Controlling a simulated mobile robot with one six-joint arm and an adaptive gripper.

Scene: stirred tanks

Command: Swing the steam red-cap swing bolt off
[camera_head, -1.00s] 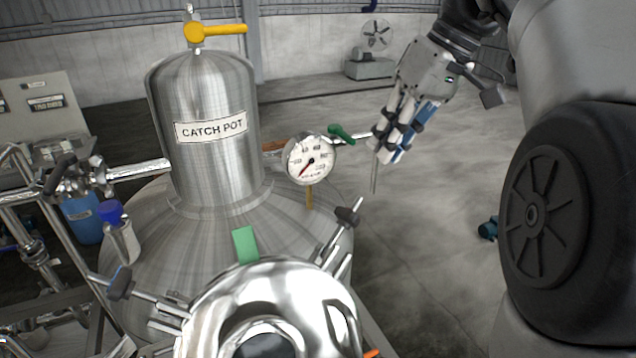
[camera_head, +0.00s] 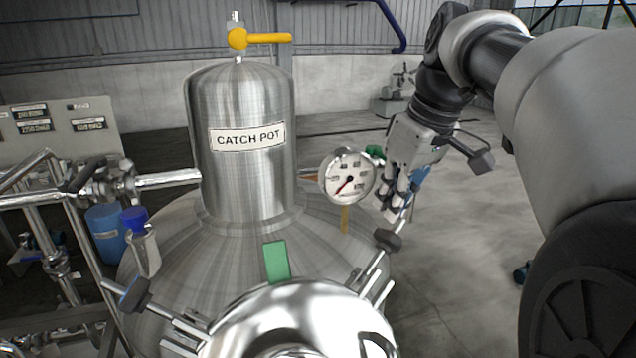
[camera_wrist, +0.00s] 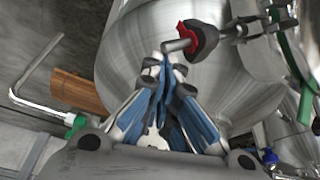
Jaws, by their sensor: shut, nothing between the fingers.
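In the wrist view, a swing bolt with a red and black cap (camera_wrist: 202,38) stands just beyond my fingertips, in front of a shiny curved steel vessel. My gripper (camera_wrist: 167,72) is shut and empty, its blue-padded fingers together. A short bent metal rod shows between the fingertips and the red cap; whether it touches the cap I cannot tell. In the head view my gripper (camera_head: 398,212) points down, right of the pressure gauge (camera_head: 346,178) and above a dark-capped swing bolt (camera_head: 388,240) by the shiny lid (camera_head: 300,312). No red shows on that cap.
The steel catch pot (camera_head: 240,165) with its yellow-handled valve (camera_head: 262,38) stands left of the gauge. Another swing bolt (camera_head: 132,292) sits left of the lid. A green tab (camera_head: 276,262) rises behind the lid. A bent pipe (camera_wrist: 40,70) is at left in the wrist view. Open floor lies behind.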

